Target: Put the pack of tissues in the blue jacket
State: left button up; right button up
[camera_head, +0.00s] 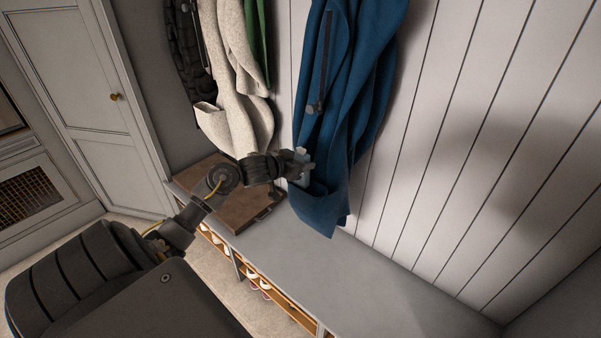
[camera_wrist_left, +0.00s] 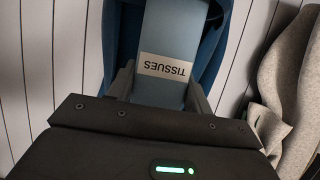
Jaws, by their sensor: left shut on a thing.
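The blue jacket (camera_head: 345,110) hangs on the white panelled wall, its lower part over the bench. My left gripper (camera_head: 303,168) is at the jacket's lower left front, shut on the pack of tissues (camera_head: 301,155). In the left wrist view the pack of tissues (camera_wrist_left: 165,88) is light blue with a white label reading TISSUES, upside down, between the fingers of my left gripper (camera_wrist_left: 160,85). The blue jacket (camera_wrist_left: 207,62) shows right behind the pack. I cannot tell whether the pack's far end is inside a pocket. My right gripper is not in view.
A cream coat (camera_head: 237,85), a dark quilted jacket and a green garment hang left of the blue jacket. A brown case (camera_head: 240,195) lies on the grey bench (camera_head: 330,270). The bench top to the right is clear. Shoes sit beneath it.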

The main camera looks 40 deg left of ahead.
pick_arm(q)
jog(key=shift+w+a+f, duration=0.1)
jog(key=shift+f, duration=0.85)
jog(key=shift+w+a+f, duration=0.1)
jog(key=shift+f, duration=0.8)
jog(key=shift+f, duration=0.1)
jog(key=shift+f, duration=0.5)
jog(key=o, duration=1)
jog(key=shift+c, duration=0.2)
jog(key=shift+r, duration=0.2)
jog(key=v, duration=1.2)
jog(key=shift+r, duration=0.5)
